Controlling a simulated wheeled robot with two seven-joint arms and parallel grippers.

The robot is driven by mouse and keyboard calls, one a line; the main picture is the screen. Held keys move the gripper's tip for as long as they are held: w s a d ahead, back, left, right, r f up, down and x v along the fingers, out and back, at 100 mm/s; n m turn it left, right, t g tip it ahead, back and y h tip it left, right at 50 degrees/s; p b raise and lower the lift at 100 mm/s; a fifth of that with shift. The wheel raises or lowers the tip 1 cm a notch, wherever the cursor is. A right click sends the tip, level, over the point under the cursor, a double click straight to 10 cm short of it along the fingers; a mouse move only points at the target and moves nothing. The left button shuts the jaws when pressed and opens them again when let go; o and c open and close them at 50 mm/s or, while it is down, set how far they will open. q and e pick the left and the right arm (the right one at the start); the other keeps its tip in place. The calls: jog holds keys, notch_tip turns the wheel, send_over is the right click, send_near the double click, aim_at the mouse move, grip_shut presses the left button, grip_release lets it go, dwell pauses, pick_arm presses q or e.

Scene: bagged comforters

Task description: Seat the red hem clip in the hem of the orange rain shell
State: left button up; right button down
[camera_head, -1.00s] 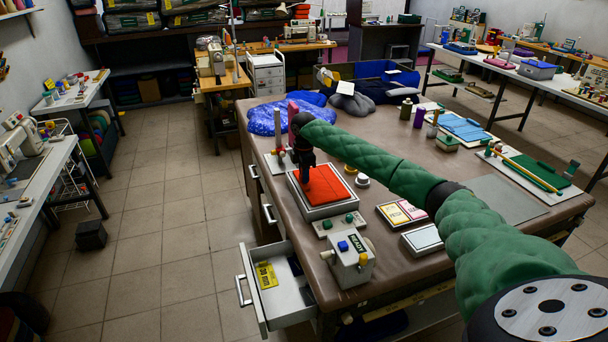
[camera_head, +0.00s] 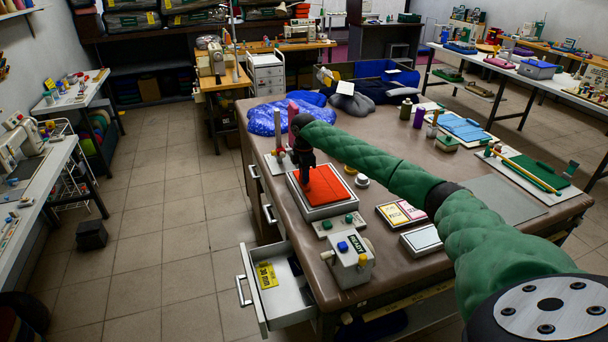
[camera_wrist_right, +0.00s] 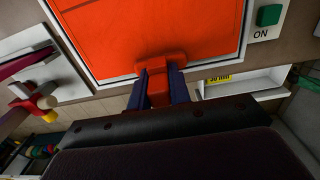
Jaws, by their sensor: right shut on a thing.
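The orange rain shell (camera_head: 336,187) lies flat in a pale-rimmed tray on the brown table, and it fills the top of the right wrist view (camera_wrist_right: 150,25). My right gripper (camera_head: 305,182) is over the shell's left edge in the head view. In the wrist view its dark fingers (camera_wrist_right: 160,92) are shut on the red hem clip (camera_wrist_right: 160,72). The clip's wide end overlaps the shell's near edge; I cannot tell whether it is seated in the hem. The clip is not distinguishable in the head view. My left gripper is not in view.
An open drawer (camera_head: 278,283) sticks out at the table's left. Framed cards (camera_head: 401,214) lie right.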

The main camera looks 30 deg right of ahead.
jog(key=shift+p, duration=0.7)
dwell(1.3)
jog(key=shift+f, duration=0.45)
dwell(0.7)
jog(key=shift+r+p, duration=0.45)
jog(key=shift+p, duration=0.1)
dwell(0.9)
jog(key=shift+f, duration=0.4)
dwell(1.3)
jog(key=c, duration=1.6)
grip_release()
jog(key=o, duration=0.5)
jog(key=shift+o, duration=0.7)
jog(key=o, duration=0.5)
